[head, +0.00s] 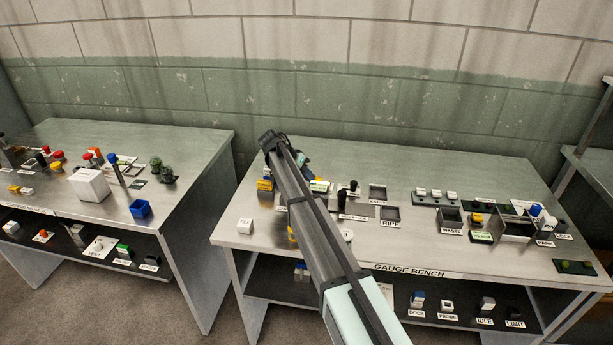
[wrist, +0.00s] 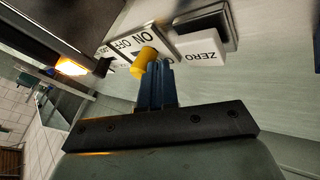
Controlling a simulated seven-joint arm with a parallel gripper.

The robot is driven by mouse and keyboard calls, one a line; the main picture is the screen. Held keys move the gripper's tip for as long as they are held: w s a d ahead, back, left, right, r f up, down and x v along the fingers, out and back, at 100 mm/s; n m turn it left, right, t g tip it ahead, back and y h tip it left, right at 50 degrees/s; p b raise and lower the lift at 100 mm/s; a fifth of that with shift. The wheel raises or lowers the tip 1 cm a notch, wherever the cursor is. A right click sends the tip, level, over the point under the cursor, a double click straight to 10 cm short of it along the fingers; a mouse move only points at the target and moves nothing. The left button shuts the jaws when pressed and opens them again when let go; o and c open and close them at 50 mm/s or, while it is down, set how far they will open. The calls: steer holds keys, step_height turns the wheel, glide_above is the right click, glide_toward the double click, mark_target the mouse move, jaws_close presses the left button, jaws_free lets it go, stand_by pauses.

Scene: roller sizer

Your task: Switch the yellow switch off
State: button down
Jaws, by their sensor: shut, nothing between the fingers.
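The yellow switch (wrist: 145,60) shows in the wrist view as a short yellow lever or knob at a white plate (wrist: 125,43) marked ON and OFF, upside down here. I cannot tell clearly which mark it points to. My gripper (wrist: 156,66) has its blue fingers closed together, with the tips right beside the yellow switch. Whether they touch it is unclear. In the head view my arm covers the gripper, and yellow parts show left of the arm; I cannot tell which is the switch.
A white ZERO block (wrist: 200,50) stands right of the fingertips in the wrist view, and a glowing orange lamp (wrist: 70,67) is left. Another bench (head: 190,160) stands left.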

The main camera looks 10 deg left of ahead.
mark_target(318, 178)
steer(key=shift+d, duration=1.6)
steer(key=v, duration=1)
steer(key=shift+a, duration=0.15)
